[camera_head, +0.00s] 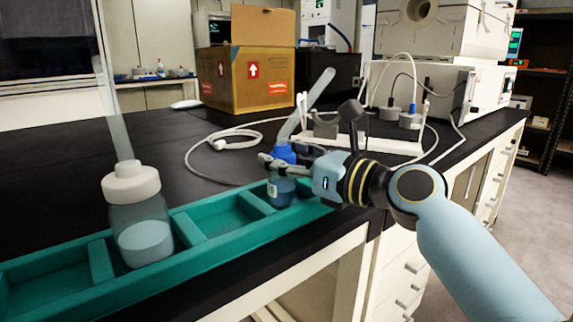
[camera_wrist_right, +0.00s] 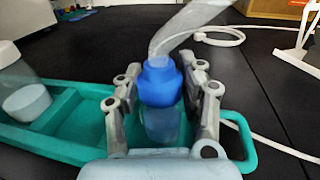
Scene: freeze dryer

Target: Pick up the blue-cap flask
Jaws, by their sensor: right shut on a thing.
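The blue-cap flask (camera_head: 281,182) stands upright at the right end of the green rack (camera_head: 205,255), with a clear tube rising from its cap. My right gripper (camera_head: 277,163) is around it and shut on it. The flask's lower part is partly hidden by my gripper and the rack. My left gripper is not in view.
A white-cap flask (camera_head: 140,220) with a clear tube stands in the rack to the left. A white cable (camera_head: 205,165) and a white stand (camera_head: 365,142) lie behind. A cardboard box (camera_head: 246,75) is at the back. The black bench at left is clear.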

